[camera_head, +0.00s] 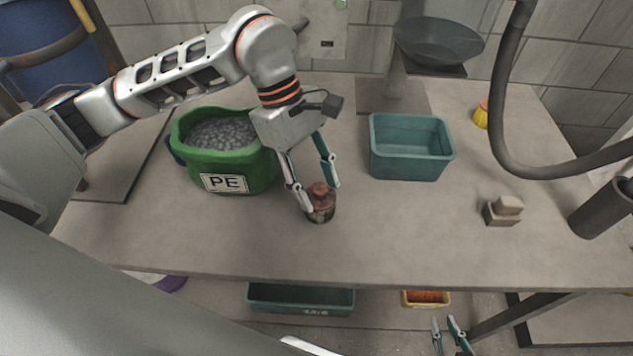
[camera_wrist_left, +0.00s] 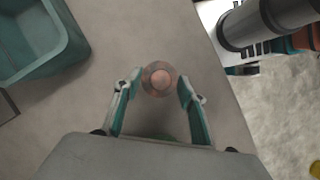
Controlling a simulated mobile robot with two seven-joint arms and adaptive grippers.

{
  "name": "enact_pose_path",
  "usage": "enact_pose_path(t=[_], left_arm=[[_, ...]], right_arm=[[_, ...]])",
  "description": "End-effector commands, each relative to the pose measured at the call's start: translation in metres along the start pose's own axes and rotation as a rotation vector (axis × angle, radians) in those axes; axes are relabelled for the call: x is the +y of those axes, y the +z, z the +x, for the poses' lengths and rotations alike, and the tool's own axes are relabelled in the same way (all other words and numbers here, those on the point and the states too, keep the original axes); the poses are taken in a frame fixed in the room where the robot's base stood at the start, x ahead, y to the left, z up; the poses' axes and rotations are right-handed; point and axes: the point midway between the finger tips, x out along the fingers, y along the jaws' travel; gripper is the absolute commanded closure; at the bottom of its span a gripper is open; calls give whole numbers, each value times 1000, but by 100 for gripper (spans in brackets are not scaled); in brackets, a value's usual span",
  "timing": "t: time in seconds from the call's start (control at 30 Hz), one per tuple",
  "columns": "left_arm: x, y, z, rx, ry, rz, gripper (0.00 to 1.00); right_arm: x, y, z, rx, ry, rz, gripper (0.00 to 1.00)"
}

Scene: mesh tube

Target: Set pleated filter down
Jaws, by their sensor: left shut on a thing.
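The pleated filter (camera_head: 321,203), a short round piece with a coppery-brown top and a dark lower body, is near the middle of the table. It appears upright; I cannot tell whether its base touches the tabletop. My left gripper (camera_head: 319,197) points down and is shut on it, one finger on each side. In the left wrist view the filter (camera_wrist_left: 160,78) shows as a disc with a copper centre between the fingertips of my left gripper (camera_wrist_left: 159,86). My right gripper (camera_head: 444,321) is low at the bottom edge, below the table front, empty with its fingers apart.
A green PE bag (camera_head: 225,183) of grey pellets stands left of the filter, a teal bin (camera_head: 411,169) behind right. A small block (camera_head: 502,211), a yellow ribbed piece (camera_head: 481,115) and a dark pan (camera_head: 438,40) are farther right. The table front (camera_head: 400,245) is clear.

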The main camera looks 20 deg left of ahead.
Motion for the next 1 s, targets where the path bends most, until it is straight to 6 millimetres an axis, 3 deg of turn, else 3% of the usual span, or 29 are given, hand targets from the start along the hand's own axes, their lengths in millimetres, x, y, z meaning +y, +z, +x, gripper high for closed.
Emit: enact_pose_path(t=[0.07, 0.1, 0.17, 0.63, 1.0], left_arm=[[0, -1, 2, 0, -1, 0, 81], [0, -1, 3, 0, -1, 0, 57], [0, -1, 2, 0, -1, 0, 43], [0, 0, -7, 1, 2, -1, 43], [1, 0, -79, 2, 4, -2, 43]], right_arm=[[-1, 2, 0, -3, -1, 0, 82], [-1, 3, 0, -3, -1, 0, 82], [-1, 3, 0, -3, -1, 0, 82], [-1, 1, -2, -3, -2, 1, 82], [-1, 0, -3, -2, -2, 3, 82]])
